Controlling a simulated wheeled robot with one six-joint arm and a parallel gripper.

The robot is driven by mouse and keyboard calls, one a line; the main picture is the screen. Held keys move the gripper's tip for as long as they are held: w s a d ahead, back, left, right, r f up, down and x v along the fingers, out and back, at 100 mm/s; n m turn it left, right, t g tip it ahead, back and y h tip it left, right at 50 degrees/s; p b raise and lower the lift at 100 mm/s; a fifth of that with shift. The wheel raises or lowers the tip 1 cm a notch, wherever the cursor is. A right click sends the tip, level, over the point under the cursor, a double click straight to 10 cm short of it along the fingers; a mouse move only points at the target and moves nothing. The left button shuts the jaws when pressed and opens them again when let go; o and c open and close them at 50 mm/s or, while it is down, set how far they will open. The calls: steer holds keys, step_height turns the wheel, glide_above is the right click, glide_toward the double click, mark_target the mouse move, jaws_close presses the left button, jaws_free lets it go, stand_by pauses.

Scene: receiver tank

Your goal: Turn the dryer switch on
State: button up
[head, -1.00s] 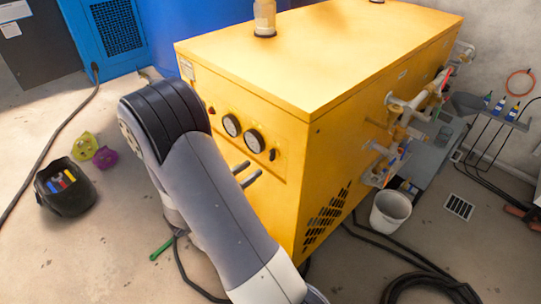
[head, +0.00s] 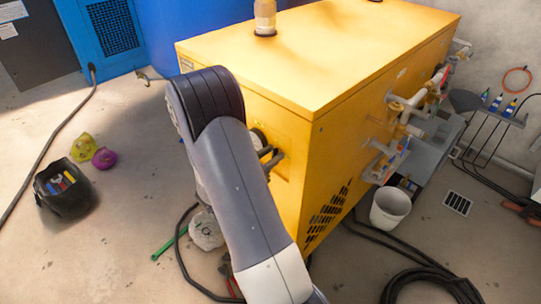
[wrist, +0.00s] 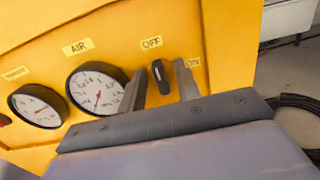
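The yellow dryer cabinet (head: 330,50) fills the middle of the head view. In the wrist view its dark rotary switch (wrist: 160,76) is on the front panel, to the right of two round gauges. The switch handle stands nearly upright, its top leaning slightly left towards the OFF label (wrist: 151,42). The ON label (wrist: 192,63) is to its right, partly hidden by a finger. My gripper (wrist: 163,88) is open, with one finger on each side of the switch; I cannot tell whether either touches. In the head view my gripper (head: 271,159) is at the panel.
Pipes and valves (head: 405,120) stick out from the cabinet's right side. A white bucket (head: 390,208) and black hoses lie on the floor at right. A black tool bag (head: 65,190) and a green-handled tool (head: 168,243) are on the floor at left.

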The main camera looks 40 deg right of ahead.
jaws_close()
steer(key=shift+f+b, duration=0.15)
steer(key=shift+b, duration=0.35)
steer(key=m+b, duration=0.3)
steer(key=shift+s+f+b, duration=0.1)
steer(key=shift+f+b, duration=0.05)
steer(key=shift+b, duration=0.2)
steer(key=m+b, duration=1.4)
steer(key=b, duration=0.7)
steer(key=shift+s+m, duration=0.15)
steer(key=shift+m, duration=0.25)
steer(key=shift+b, duration=0.35)
